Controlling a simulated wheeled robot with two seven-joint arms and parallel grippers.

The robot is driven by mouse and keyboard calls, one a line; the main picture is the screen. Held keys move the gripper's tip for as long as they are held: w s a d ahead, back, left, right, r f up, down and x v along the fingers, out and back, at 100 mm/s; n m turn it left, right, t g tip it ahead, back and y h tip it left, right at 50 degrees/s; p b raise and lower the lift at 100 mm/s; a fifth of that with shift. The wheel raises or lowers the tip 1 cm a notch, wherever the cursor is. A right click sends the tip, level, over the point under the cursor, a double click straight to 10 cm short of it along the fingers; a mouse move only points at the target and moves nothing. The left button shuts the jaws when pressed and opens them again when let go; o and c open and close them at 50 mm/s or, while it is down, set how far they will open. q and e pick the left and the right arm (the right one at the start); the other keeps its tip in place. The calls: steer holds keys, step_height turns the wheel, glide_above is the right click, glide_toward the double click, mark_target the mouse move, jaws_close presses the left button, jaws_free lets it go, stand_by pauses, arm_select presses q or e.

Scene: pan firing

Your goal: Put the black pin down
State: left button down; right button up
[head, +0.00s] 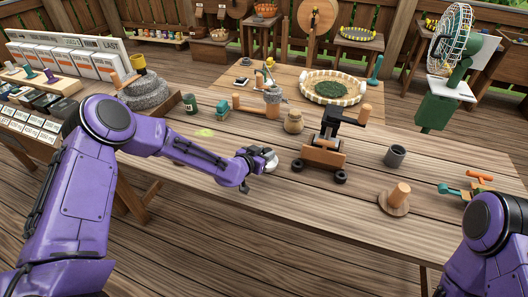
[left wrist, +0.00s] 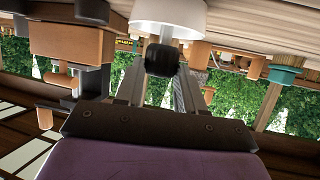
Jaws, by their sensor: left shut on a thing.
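My left gripper (head: 257,163) is low over the wooden table, left of the small wheeled wooden stand. In the left wrist view, its two fingers are shut on the black pin (left wrist: 162,60), whose dark, rounded end faces the camera. A pale, rounded thing (head: 271,160) shows just beyond the fingertips. It also shows in the left wrist view (left wrist: 170,14), right behind the pin. I cannot tell whether the two touch or are joined. The pin is not clear in the head view. Of my right arm only a purple part shows at the bottom right; its gripper is out of view.
The wheeled stand (head: 322,152) with a black crank is close on the right. A woven tray (head: 334,88) is farther back. The table's front centre is clear.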

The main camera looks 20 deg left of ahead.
arm_select(q)
steer(key=shift+f, duration=0.5)
steer(key=c, duration=0.6)
jaws_free()
step_height(320, 180, up, 7)
steer(key=p, duration=0.5)
